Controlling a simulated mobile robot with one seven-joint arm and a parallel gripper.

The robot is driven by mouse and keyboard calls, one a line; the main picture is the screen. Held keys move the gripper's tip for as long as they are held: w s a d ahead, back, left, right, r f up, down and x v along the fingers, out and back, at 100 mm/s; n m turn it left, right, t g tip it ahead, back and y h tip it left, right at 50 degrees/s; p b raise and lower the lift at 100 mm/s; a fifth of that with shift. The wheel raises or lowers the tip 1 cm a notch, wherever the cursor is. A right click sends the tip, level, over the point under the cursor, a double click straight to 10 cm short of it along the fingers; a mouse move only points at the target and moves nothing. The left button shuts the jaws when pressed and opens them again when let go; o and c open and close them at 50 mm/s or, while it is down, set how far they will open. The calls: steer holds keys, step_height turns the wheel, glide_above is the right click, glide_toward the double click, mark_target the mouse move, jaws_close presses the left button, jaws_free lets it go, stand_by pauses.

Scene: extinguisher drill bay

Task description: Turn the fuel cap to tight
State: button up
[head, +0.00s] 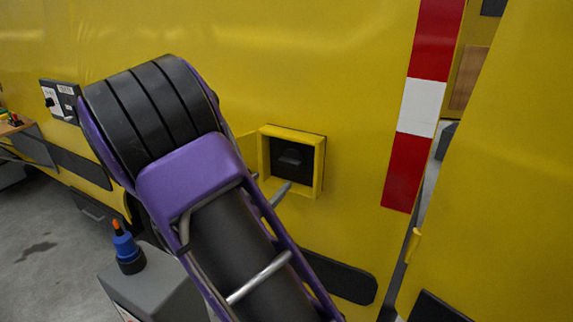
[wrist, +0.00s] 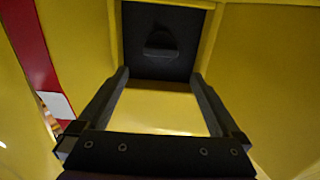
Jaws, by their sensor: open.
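The fuel cap (head: 290,161) is a dark cap with a raised grip, set in a square yellow-framed recess in the yellow wall. The cap also shows in the wrist view (wrist: 161,43), at the top middle, against the dark back of the recess. My gripper (wrist: 159,75) is open and empty, its two fingers spread wide below the cap in that picture. The fingertips appear apart from the cap, with nothing between them but yellow surface. In the head view my arm hides most of the gripper. I cannot read any tight mark.
A yellow flap stands at the left side of the recess. A red and white stripe (head: 417,105) runs down the wall to the right. A blue bottle with an orange tip (head: 127,248) stands on a grey box (head: 160,285) at lower left. A black knob panel (head: 60,101) is at far left.

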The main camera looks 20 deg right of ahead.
mark_target(288, 164)
steer(key=x, duration=1)
steer(key=shift+w+d, duration=0.1)
steer(key=shift+w, duration=0.1)
steer(key=c, duration=1.2)
